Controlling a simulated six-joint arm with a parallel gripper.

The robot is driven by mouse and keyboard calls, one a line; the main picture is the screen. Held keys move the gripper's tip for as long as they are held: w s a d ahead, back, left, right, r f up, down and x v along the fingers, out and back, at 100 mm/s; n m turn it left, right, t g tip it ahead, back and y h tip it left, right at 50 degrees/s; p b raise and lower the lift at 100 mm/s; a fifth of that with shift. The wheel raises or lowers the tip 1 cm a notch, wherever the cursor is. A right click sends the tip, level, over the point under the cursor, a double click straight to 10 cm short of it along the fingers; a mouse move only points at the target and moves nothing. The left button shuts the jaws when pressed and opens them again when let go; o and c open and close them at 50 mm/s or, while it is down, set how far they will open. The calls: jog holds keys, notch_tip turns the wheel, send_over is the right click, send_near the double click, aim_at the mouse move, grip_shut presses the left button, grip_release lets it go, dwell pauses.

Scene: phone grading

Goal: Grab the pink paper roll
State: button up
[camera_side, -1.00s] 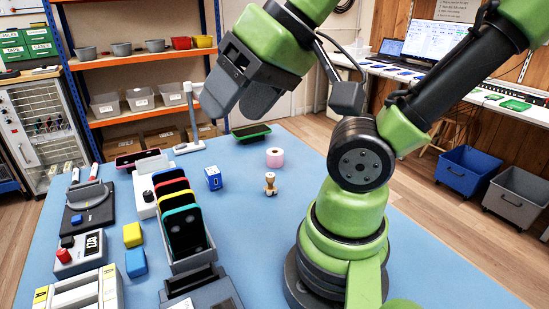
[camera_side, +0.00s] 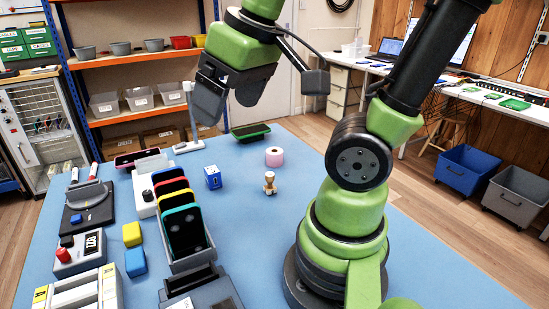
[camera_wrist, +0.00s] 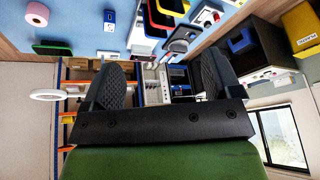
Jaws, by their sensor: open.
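The pink paper roll (camera_side: 274,157) stands on the blue table, toward the back and left of my arm's base. It also shows at the top left corner of the wrist view (camera_wrist: 37,14). My gripper (camera_side: 228,105) is raised above the back of the table, up and to the left of the roll, and apart from it. In the wrist view my gripper (camera_wrist: 160,85) has its two dark ridged fingers spread wide with nothing between them.
A small wooden figure (camera_side: 270,183) stands just in front of the roll. A blue box (camera_side: 213,177) is to its left, and a dark green-edged tray (camera_side: 251,132) lies behind it. A rack of coloured phones (camera_side: 180,215) stands further left. The table right of the roll is clear.

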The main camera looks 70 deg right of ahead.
jog(key=w+d+f+n+g+h, duration=0.3)
jog(key=w+d+f+g, duration=0.15)
jog(key=d, duration=0.35)
jog(key=n+g+h, duration=0.6)
jog(key=n+h, duration=0.1)
jog(key=n, duration=0.1)
send_near(271, 152)
jog(key=a+r, duration=0.3)
jog(key=r, duration=0.3)
jog(key=d+f+n, duration=0.1)
jog(key=f, duration=0.1)
jog(key=s+d+f+n+h, duration=0.1)
jog(key=f, duration=0.1)
jog(key=d+f+n, duration=0.1)
jog(key=f+n, duration=0.1)
jog(key=shift+s+d+f+h, duration=0.15)
jog(key=shift+s+f+h, duration=0.15)
jog(key=shift+f+h, duration=0.1)
jog(key=x, duration=0.4)
jog(key=shift+d+f, duration=0.15)
jog(key=x, duration=0.5)
jog(key=shift+w+d+f, duration=0.15)
jog(key=shift+d+f, duration=0.05)
jog(key=shift+f, duration=0.3)
jog(key=shift+c, duration=0.2)
jog(key=c, duration=1)
